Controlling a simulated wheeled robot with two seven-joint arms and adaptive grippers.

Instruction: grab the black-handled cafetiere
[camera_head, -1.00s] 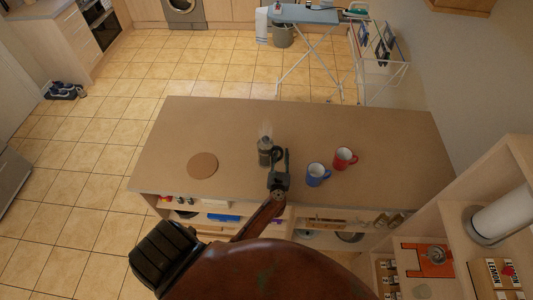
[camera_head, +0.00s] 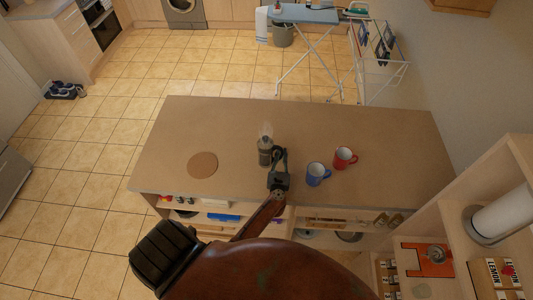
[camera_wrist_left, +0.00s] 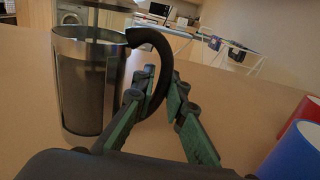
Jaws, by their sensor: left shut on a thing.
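The cafetiere (camera_head: 265,151) stands upright on the counter, a metal and glass body with a black handle. In the left wrist view the cafetiere (camera_wrist_left: 88,85) is at the left, and its curved black handle (camera_wrist_left: 160,50) reaches down between the green-padded fingers. My left gripper (camera_head: 278,160) is beside the cafetiere on its right, and in the wrist view the gripper (camera_wrist_left: 157,98) is shut on the handle. The lower end of the handle is partly hidden by the fingers. My right gripper is not in view.
A blue mug (camera_head: 317,175) and a red mug (camera_head: 345,158) stand right of my left gripper. A round brown mat (camera_head: 202,165) lies to the left. The counter (camera_head: 370,125) is clear behind. A shelf unit (camera_head: 452,215) is at the right.

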